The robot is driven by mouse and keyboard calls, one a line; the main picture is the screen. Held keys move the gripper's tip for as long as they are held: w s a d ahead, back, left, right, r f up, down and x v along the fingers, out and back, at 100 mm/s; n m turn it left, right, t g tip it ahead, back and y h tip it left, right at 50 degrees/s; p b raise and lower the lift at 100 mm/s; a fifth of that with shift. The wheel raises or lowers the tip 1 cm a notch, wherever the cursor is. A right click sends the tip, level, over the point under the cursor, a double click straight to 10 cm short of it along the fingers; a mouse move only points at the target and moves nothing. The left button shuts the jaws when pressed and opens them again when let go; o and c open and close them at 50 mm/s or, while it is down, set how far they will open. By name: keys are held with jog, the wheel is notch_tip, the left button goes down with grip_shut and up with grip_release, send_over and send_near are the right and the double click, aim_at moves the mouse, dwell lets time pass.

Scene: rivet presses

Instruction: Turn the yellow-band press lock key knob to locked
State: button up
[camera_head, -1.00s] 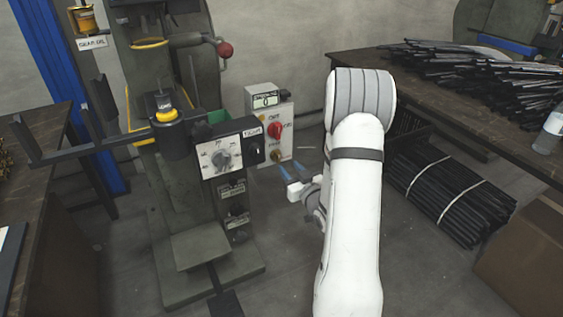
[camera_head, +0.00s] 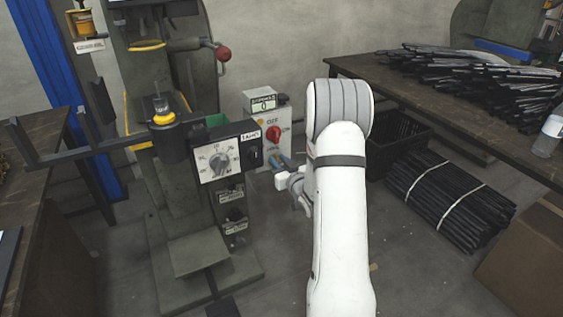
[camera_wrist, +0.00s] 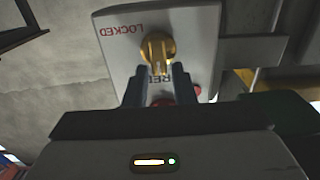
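The brass-yellow key knob (camera_wrist: 157,47) is on a pale panel (camera_wrist: 196,42) in the wrist view. Its raised grip runs up and down in the picture, in line with the upside-down FREE label, partly hidden between my fingers. The LOCKED label (camera_wrist: 122,29) is to its left. My gripper (camera_wrist: 153,78) is open, one finger on each side just below the knob; I cannot tell whether they touch it.
The press's dial panel (camera_head: 222,158) is close on the left. A table (camera_head: 400,85) with black rods, bundled rods (camera_head: 440,190) and a carton (camera_head: 525,245) are at the right. Floor is clear between.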

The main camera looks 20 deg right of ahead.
grip_shut()
jog(key=shift+d, duration=0.1)
jog(key=m, duration=0.5)
jog(key=d+m, duration=0.1)
jog(key=m, duration=0.2)
jog(key=shift+f, duration=0.25)
jog(key=shift+d+f+m+p, duration=0.15)
jog(key=shift+f+m+p, duration=0.15)
jog(key=shift+m, duration=1.35)
jog(key=shift+d+f+m+p, duration=0.1)
jog(key=shift+f+m+p, duration=0.2)
jog(key=shift+m, duration=1.4)
jog(key=shift+d+f+m+p, duration=0.15)
jog(key=shift+m+p, duration=0.25)
jog(key=shift+m, duration=1.25)
